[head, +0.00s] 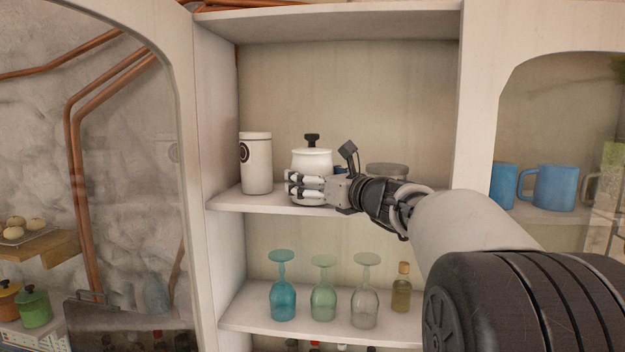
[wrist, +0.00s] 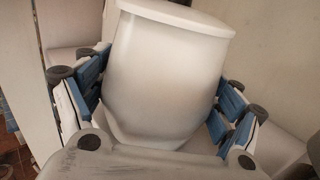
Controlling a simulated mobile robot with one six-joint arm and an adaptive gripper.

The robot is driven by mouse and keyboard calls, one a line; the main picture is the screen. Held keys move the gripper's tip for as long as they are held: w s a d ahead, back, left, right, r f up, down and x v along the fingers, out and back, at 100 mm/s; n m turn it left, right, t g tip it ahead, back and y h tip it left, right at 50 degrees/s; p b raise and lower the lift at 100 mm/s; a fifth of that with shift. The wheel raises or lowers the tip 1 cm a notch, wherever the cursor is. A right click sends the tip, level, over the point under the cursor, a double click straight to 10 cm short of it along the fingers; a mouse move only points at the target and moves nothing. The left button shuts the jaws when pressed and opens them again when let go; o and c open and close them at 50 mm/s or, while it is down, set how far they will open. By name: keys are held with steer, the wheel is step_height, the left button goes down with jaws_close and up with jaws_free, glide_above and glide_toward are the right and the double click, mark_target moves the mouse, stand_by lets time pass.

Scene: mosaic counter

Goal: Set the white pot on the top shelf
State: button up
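The white pot (head: 311,160), with a lid and black knob, is upright at the upper shelf (head: 228,200) of the open cabinet, right of a white canister. My gripper (head: 303,187) reaches in from the right at the pot's height, its near fingers crossing the front of the pot. In the wrist view the white pot (wrist: 165,75) fills the space between the fingers of my gripper (wrist: 160,105). The blue pads lie against it on both sides, so the gripper looks shut on it.
The white canister (head: 256,163) stands close on the left. A grey-lidded jar (head: 387,171) is behind my wrist on the right. Several upturned glasses (head: 323,288) and a bottle (head: 401,290) stand on the shelf below. Blue mugs (head: 553,187) are in the right compartment. Space above the pot is clear.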

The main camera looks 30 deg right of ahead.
steer(key=shift+o, duration=0.5)
steer(key=shift+r, duration=0.2)
steer(key=s+d+b, duration=0.2)
steer(key=s+b, duration=0.1)
steer(key=s, duration=0.9)
steer(key=shift+w+d, duration=0.1)
steer(key=shift+w, duration=0.05)
